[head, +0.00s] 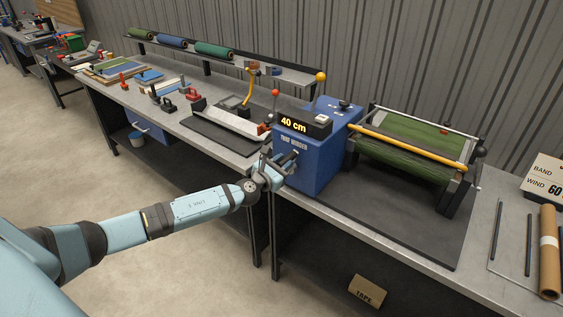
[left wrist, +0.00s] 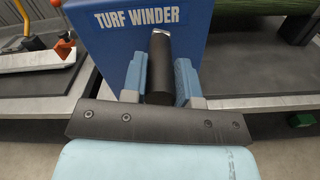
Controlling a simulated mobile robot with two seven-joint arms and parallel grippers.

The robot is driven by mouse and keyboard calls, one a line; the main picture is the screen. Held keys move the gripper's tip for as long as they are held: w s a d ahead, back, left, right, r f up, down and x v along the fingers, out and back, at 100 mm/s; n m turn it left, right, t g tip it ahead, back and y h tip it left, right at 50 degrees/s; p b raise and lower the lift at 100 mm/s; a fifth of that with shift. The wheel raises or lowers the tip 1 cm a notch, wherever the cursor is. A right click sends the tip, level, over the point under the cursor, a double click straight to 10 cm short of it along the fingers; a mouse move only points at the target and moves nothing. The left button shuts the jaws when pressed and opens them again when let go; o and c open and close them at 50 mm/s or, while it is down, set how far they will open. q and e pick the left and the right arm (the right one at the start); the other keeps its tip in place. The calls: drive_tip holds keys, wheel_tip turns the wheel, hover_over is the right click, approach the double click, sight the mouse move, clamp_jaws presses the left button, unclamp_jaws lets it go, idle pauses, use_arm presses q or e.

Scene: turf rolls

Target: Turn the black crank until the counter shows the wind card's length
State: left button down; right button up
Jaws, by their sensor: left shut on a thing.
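The blue turf winder (head: 313,160) stands on the bench, and its counter (head: 293,124) reads 40 cm. The winder's label also shows in the left wrist view (left wrist: 140,18). My left gripper (head: 272,172) is at the winder's front face. In the left wrist view its two fingers are shut on the black crank handle (left wrist: 160,70). The rest of the crank is mostly hidden by the gripper. Green turf (head: 410,155) lies on the roller frame. My right gripper is not in view.
A yellow bar (head: 410,147) crosses the roller frame right of the winder. A red-knobbed lever (head: 275,94) and a cutting board (head: 222,132) stand to the left. A cardboard tube (head: 548,250) lies at the right. The floor at left is clear.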

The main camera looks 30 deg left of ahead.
use_arm(q)
drive_tip(key=shift+d+f, duration=0.15)
drive_tip(key=shift+f, duration=0.05)
drive_tip(key=c, duration=0.9)
unclamp_jaws()
drive_tip(key=shift+c, duration=0.2)
drive_tip(key=shift+o, duration=0.3)
drive_tip(key=shift+r, duration=0.1)
drive_tip(key=shift+s, duration=0.1)
drive_tip(key=s+a+b, duration=0.1)
drive_tip(key=s+b, duration=0.1)
drive_tip(key=s, duration=1.1)
drive_tip(key=shift+s, duration=0.3)
drive_tip(key=shift+a, duration=0.1)
